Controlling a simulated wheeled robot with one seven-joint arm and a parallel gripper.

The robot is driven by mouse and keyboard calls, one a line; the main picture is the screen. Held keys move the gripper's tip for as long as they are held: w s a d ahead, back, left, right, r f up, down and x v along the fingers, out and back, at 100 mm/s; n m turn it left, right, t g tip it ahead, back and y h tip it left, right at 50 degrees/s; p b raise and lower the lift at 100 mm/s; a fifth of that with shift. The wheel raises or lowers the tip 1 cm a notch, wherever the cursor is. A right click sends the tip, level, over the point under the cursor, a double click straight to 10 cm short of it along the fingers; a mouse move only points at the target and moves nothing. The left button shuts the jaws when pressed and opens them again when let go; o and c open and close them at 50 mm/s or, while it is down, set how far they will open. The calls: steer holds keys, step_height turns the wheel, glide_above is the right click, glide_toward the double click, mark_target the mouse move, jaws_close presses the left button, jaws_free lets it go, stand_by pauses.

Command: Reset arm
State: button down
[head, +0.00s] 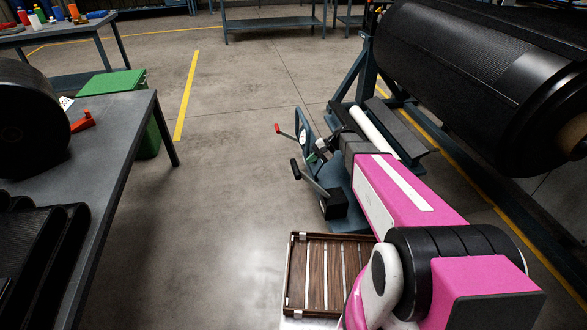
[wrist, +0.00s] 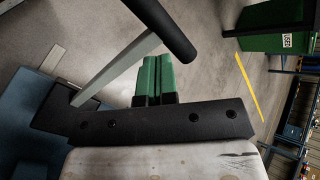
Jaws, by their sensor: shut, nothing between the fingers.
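My arm, pink and black, reaches from the lower right of the head view toward a small blue-grey press unit (head: 340,190) on the floor. The unit has a red-tipped lever (head: 279,128) and a black-handled lever (head: 296,169). My gripper (wrist: 154,78) shows in the wrist view as two green fingers, shut together with nothing between them. A black handle (wrist: 163,28) on a grey rod slants close by the fingers; I cannot tell whether they touch. In the head view the fingers are too small and covered to make out clearly.
A large black belt roll (head: 470,75) stands at the right. A grey table (head: 110,150) with black rolls and a red tool (head: 83,121) is at the left, beside a green bin (head: 115,83). A slatted brown crate (head: 297,275) sits at bottom centre. The middle floor is clear.

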steer(key=shift+d+r, duration=0.15)
stand_by(0.3)
steer(key=s+d+r+n+t+h, duration=0.1)
steer(key=s+d+r+h, duration=0.2)
steer(key=s+d, duration=0.6)
steer(key=s+d+r+n+t+h, duration=0.1)
steer(key=s+d+r+t+h, duration=0.1)
steer(key=s+d+h, duration=0.5)
steer(key=s+d+r, duration=0.1)
steer(key=s+d, duration=0.1)
steer(key=s, duration=0.1)
steer(key=shift+d+n, duration=0.15)
steer(key=shift+n, duration=0.25)
steer(key=shift+r, duration=0.1)
stand_by(2.9)
